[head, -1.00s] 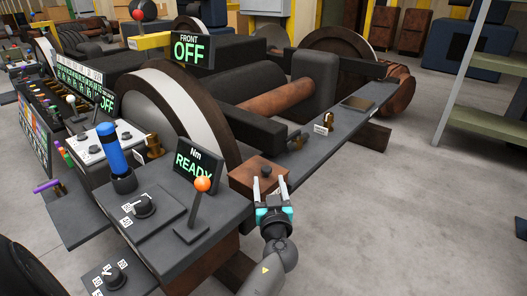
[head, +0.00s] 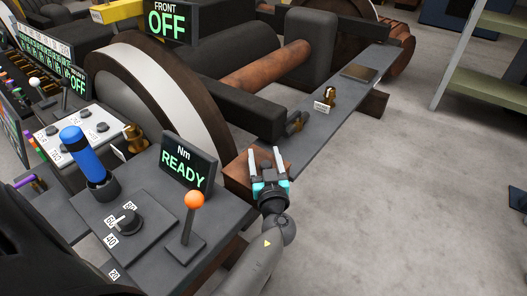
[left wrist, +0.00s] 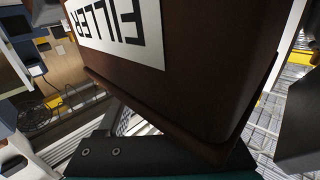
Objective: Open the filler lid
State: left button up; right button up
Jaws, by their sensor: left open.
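The lid's knob is hidden behind the gripper. The lid looks closed, though little of it shows. My right gripper is not in view.
An orange-knobbed lever (head: 193,201) stands just left of my arm, in front of the READY display (head: 188,163). A blue-handled lever (head: 83,153) and a black dial (head: 127,221) are further left. A brass part (head: 330,97) stands on the beam behind.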

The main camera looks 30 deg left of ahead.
pick_arm(q)
jog(key=shift+c, duration=0.4)
grip_shut()
jog(key=shift+r, duration=0.1)
dwell(0.8)
